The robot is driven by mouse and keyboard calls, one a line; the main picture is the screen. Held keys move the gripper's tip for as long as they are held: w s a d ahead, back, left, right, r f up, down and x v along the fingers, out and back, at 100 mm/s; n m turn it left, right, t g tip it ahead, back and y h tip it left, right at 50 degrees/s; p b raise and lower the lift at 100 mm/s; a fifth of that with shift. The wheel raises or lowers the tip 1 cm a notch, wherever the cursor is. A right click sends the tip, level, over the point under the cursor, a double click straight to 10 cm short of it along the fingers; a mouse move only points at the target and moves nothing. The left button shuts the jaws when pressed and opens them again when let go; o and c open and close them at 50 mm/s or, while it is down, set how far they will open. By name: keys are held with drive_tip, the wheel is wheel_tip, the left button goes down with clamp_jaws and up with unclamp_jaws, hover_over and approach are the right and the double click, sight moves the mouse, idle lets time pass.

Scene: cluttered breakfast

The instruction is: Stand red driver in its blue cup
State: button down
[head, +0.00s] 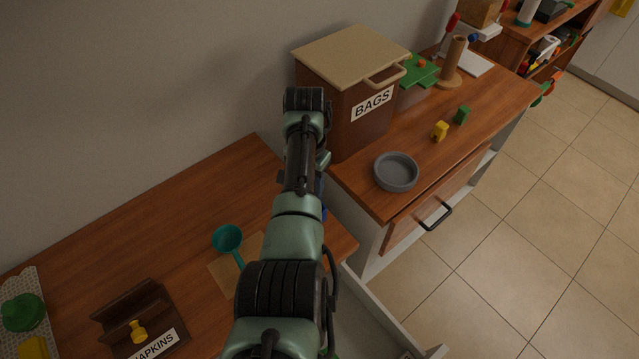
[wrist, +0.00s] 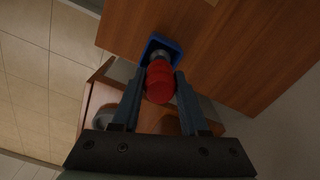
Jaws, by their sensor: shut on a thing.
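In the wrist view, my gripper (wrist: 159,74) is shut on the red driver (wrist: 159,85), with a finger on each side of its red handle. A short grey part (wrist: 159,56) shows beyond the handle, in line with the opening of the blue cup (wrist: 174,44). The cup is square-rimmed and sits near the edge of a wooden top. I cannot tell how deep the driver's tip is in the cup. In the head view, my arm hides the gripper and driver; only a sliver of blue (head: 323,213) shows beside the arm, probably the cup.
On the left counter are a teal ladle (head: 228,238) and a napkin holder (head: 140,318). The left counter's back is clear.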

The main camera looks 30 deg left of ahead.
drive_tip(key=shift+f+b, duration=0.7)
drive_tip(key=shift+f, duration=0.2)
drive_tip(key=shift+c, duration=1.7)
unclamp_jaws()
drive_tip(key=shift+r, duration=0.1)
wheel_tip(320, 180, up, 13)
